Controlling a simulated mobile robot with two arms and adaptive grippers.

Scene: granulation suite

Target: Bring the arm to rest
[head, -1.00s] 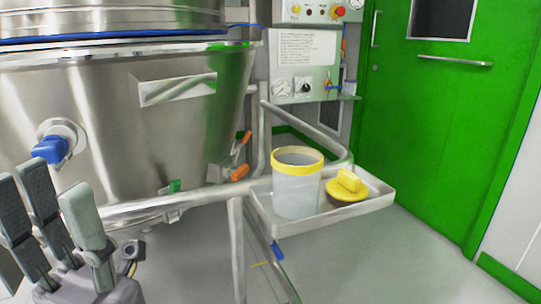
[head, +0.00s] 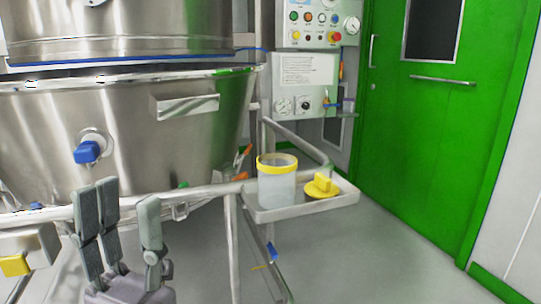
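My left gripper (head: 123,202) is at the lower left of the head view, its fingers pointing up. The fingers are spread, with a gap between the pair on the left and the one on the right. Nothing shows between them. It is in front of the steel vessel and its rail, clear of the tray. My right gripper is not in view.
A steel vessel (head: 120,125) with a blue-handled valve (head: 86,152) fills the left. A side tray (head: 306,210) holds a yellow-rimmed clear container (head: 277,182) and a yellow-handled lid (head: 321,187). A control panel (head: 303,85) and green door (head: 420,130) stand behind. Floor at right is clear.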

